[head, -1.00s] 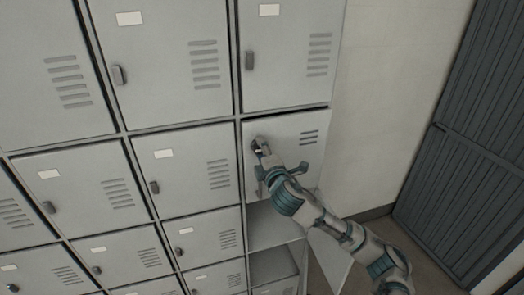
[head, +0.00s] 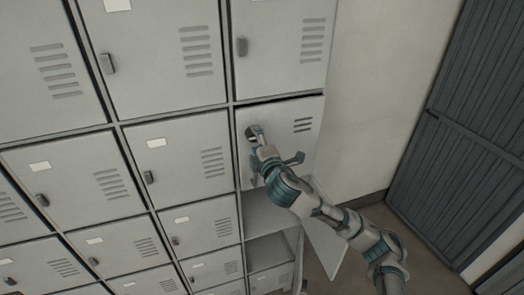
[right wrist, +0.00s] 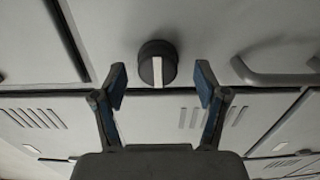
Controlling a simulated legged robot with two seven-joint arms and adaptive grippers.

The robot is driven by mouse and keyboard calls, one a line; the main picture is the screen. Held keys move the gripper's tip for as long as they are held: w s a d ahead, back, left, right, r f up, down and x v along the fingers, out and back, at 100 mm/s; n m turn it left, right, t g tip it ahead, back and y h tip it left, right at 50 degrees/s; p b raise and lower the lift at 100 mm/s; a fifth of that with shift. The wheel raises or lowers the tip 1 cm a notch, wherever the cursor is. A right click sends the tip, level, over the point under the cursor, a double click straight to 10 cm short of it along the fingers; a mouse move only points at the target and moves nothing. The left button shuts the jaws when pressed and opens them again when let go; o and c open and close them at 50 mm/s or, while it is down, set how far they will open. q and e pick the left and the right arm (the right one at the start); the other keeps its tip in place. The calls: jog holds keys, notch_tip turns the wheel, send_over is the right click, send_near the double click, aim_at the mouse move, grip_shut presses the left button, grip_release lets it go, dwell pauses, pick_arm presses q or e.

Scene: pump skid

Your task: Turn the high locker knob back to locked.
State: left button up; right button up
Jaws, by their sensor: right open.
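The high locker door (head: 300,137) is in the right column of the head view, below a larger door. Its round dark knob (right wrist: 157,63) shows in the right wrist view, with a white pointer line running straight up and down in the picture. My right gripper (right wrist: 160,83) is open, one finger on each side of the knob with a gap on both sides. I cannot tell how deep the knob sits between the fingertips. In the head view the right gripper (head: 255,137) covers most of the knob. My left gripper is not in view.
A curved handle (right wrist: 275,72) is right of the knob in the wrist view. Below the high locker, an open compartment (head: 268,212) has its door (head: 325,240) swung out. Closed lockers (head: 180,155) fill the left. A bare wall (head: 365,100) is at right.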

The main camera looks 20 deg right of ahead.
jog(key=s, duration=1)
jog(key=shift+s+d+f, duration=0.15)
jog(key=shift+s+d, duration=0.05)
jog(key=shift+d, duration=0.1)
